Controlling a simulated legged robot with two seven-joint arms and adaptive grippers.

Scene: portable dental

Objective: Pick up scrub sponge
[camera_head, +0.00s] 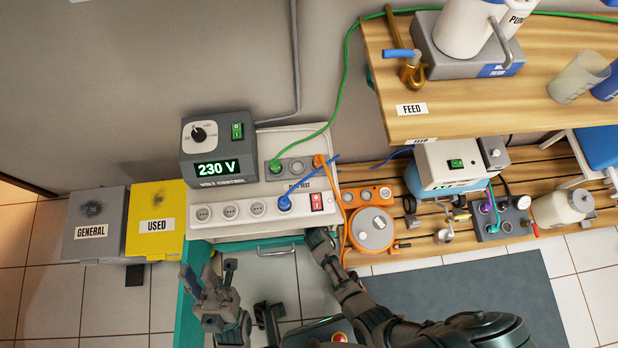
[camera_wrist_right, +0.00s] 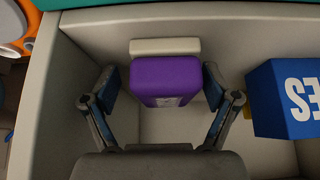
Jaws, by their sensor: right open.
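The scrub sponge (camera_wrist_right: 166,80), a purple block with a cream layer (camera_wrist_right: 165,46) along its far side, is inside a pale grey drawer in the right wrist view. My right gripper (camera_wrist_right: 161,93) is open, with one finger on each side of the purple block; I cannot tell whether they touch it. In the head view the sponge is hidden, and my right arm (camera_head: 345,285) reaches in under the white cabinet, its fingertips hidden. My left gripper (camera_head: 208,272) is open and empty at lower left in the head view.
The drawer's wall (camera_wrist_right: 80,55) rises close by on the left. A blue box (camera_wrist_right: 286,98) with white letters stands right of my right gripper. Above are the white power strip (camera_head: 255,209) and the voltage unit (camera_head: 218,145). An orange reel (camera_head: 371,230) lies to the right.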

